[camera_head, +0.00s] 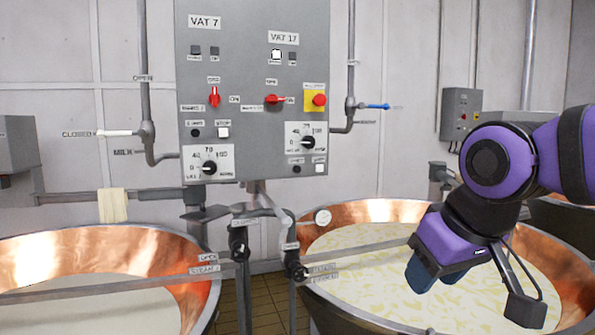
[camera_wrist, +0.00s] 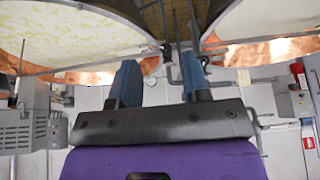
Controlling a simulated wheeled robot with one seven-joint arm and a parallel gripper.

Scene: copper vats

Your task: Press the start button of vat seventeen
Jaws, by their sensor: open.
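The grey control panel (camera_head: 250,75) fills the upper middle of the head view. Its right column is headed by the VAT 17 label (camera_head: 284,38). At that column's bottom, below the dial (camera_head: 307,143), are a dark round button (camera_head: 296,169) and a white square button (camera_head: 319,169); their small labels are unreadable, so I cannot tell which is start. My gripper (camera_head: 437,278) is over the right copper vat (camera_head: 370,212), right of and below the panel, apart from it. In the wrist view, my gripper (camera_wrist: 160,62) has its two blue fingers apart, with nothing between them.
A yellow-backed red stop button (camera_head: 317,100) and a red switch (camera_head: 275,99) sit above the dial. The VAT 7 label (camera_head: 205,21) heads the left column. Pipes and a blue-handled valve (camera_head: 375,106) flank the panel. Metal rails cross before the vats.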

